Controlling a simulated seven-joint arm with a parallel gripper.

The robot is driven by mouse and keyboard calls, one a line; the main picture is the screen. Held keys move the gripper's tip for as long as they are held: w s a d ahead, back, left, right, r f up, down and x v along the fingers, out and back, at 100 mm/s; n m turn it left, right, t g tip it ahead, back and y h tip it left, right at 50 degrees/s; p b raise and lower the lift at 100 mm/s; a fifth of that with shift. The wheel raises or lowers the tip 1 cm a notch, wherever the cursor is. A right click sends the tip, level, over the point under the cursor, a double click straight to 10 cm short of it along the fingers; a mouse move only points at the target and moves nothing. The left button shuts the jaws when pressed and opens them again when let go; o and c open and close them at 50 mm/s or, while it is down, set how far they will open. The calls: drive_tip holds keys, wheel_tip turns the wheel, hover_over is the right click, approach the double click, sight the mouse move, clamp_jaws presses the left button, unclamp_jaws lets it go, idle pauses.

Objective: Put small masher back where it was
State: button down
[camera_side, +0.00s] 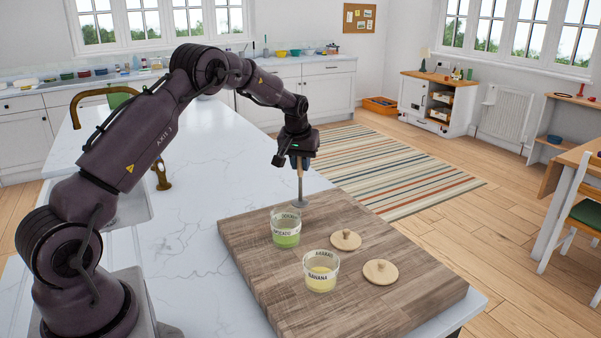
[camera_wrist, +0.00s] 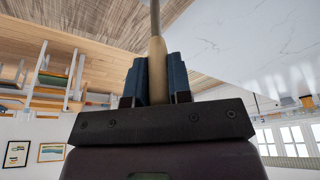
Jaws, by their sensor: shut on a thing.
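The small masher (camera_side: 300,186) hangs upright in my gripper (camera_side: 299,158), with its wooden handle at the top and a grey round head at the bottom. The head is near the far edge of the wooden board, behind the avocado cup; I cannot tell whether it touches anything. In the wrist view, the blue fingers of my gripper (camera_wrist: 157,80) are shut on the wooden handle of the masher (camera_wrist: 157,58), and its metal shaft runs out of the top of the picture. The masher head is out of the wrist view.
A wooden board (camera_side: 385,303) lies on the white marble counter (camera_side: 190,240). On it stand a green-filled avocado cup (camera_side: 286,229) and a yellow-filled banana cup (camera_side: 321,271). Two round wooden lids (camera_side: 345,240) lie to their right. A brass tap (camera_side: 160,170) is at the left.

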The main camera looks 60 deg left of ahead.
sight(300, 174)
drive_tip(key=shift+f, duration=1.45)
drive_tip(key=c, duration=1)
unclamp_jaws()
drive_tip(key=shift+f, duration=0.15)
drive_tip(key=shift+c, duration=0.2)
